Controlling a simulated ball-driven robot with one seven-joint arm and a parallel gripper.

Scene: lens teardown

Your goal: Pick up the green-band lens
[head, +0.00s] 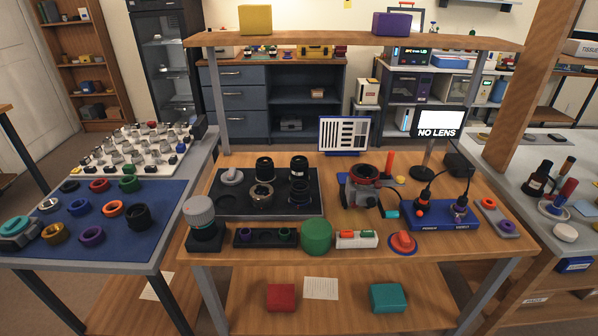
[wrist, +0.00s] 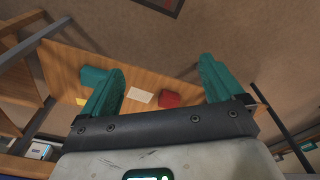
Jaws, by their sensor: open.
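My gripper (wrist: 162,66) shows in the wrist view with its two teal fingers spread wide and nothing between them. It is not visible in the head view. Several dark lenses stand on a black tray (head: 230,207) on the wooden bench in the head view. One black lens (head: 264,168) and another black lens (head: 299,165) stand at the back. A shorter lens with a pale metal ring (head: 261,195) is in front. I cannot make out a green band on any of them. A low dark rack (head: 265,244) at the bench front holds small pieces with purple and green rings.
A green round object (head: 316,237) stands at the bench front. A clamp-like fixture (head: 362,190) and blue socket block (head: 440,217) stand to the right. A blue mat (head: 100,232) at left holds several coloured rings. A high shelf (head: 340,40) spans the bench. A "NO LENS" screen (head: 439,122) stands behind.

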